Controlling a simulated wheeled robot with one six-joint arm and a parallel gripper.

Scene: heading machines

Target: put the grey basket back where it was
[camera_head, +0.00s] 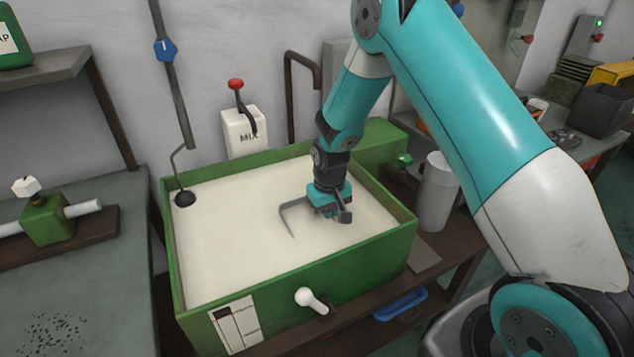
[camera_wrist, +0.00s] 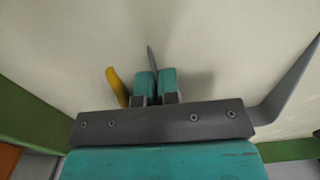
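My gripper (camera_head: 333,210) points down close over the cream-white contents of the green tank (camera_head: 290,290). In the wrist view its two teal fingers (camera_wrist: 157,86) are close together with a narrow gap. A thin grey piece (camera_wrist: 151,58) rises behind that gap; I cannot tell whether it is gripped. A yellow-orange piece (camera_wrist: 115,84) is beside the left finger. I cannot make out a grey basket in the tank; anything under the opaque surface is hidden. A dark grey open bin (camera_head: 602,110) stands on the right bench; I cannot tell if it is the basket.
A bent grey bar (camera_head: 286,217) is beside my gripper. A white knob (camera_head: 309,298) sticks out in front. A pale cylinder (camera_head: 436,192) stands right of the tank. A MIX lever box (camera_head: 243,133) is behind it.

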